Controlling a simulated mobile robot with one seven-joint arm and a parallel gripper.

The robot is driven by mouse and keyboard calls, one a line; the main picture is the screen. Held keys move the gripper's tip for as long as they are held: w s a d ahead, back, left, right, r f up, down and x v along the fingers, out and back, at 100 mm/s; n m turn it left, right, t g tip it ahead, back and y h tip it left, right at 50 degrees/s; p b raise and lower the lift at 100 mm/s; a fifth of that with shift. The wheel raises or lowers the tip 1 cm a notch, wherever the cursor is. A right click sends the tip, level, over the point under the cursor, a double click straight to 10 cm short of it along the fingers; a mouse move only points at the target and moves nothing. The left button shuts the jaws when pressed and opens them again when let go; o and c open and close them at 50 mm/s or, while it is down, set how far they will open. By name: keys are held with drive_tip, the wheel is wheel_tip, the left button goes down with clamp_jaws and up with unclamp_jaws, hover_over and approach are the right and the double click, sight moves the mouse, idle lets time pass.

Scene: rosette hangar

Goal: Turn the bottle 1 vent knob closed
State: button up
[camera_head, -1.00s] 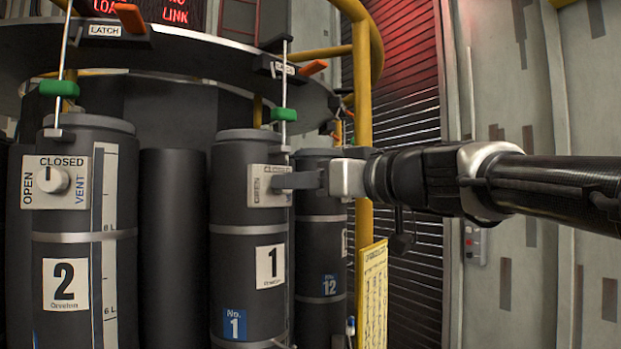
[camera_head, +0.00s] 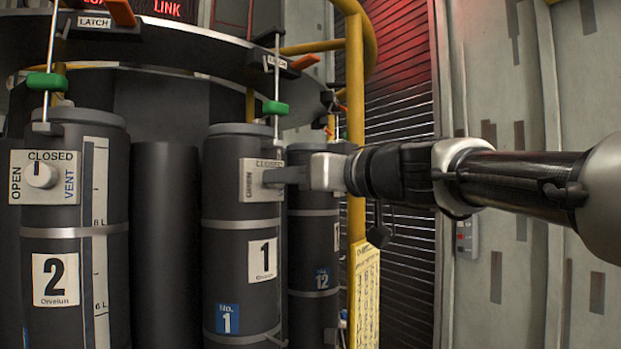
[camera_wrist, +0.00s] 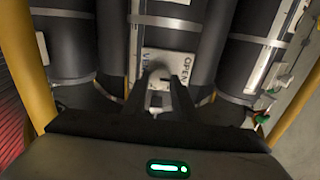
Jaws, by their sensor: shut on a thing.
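Bottle 1 (camera_head: 240,232) is a dark grey cylinder with a white "1" label, standing upright in the rack. Its white vent plate (camera_head: 250,181) is near the top, with CLOSED along its upper edge. My gripper (camera_head: 270,176) reaches in from the right, its fingers against the front of this plate, shut on the vent knob. The fingers hide the knob and its pointer, so I cannot tell its setting. In the wrist view the plate (camera_wrist: 182,62) shows behind my gripper (camera_wrist: 163,78), with lettering on both sides of the fingers.
Bottle 2 (camera_head: 75,240) stands at left with its own white vent knob (camera_head: 41,174). Bottle 12 (camera_head: 314,235) is just behind bottle 1 at right. Green-handled latch rods (camera_head: 275,107) hang above. A yellow post (camera_head: 355,110) rises close behind my wrist.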

drive_tip(key=shift+f, duration=0.1)
drive_tip(key=shift+w+d+m+b, duration=0.1)
drive_tip(key=shift+m+b, duration=0.45)
drive_tip(key=shift+m, duration=3.85)
drive_tip(key=shift+w+m+b, duration=0.1)
drive_tip(key=shift+m+b, duration=0.45)
drive_tip(key=shift+m, duration=3.85)
drive_tip(key=shift+f, duration=0.1)
drive_tip(key=o, duration=1.1)
drive_tip(key=shift+s, duration=0.1)
drive_tip(key=b+v, duration=0.1)
drive_tip(key=v, duration=1.6)
drive_tip(key=shift+s+d, duration=0.15)
drive_tip(key=shift+d, duration=0.05)
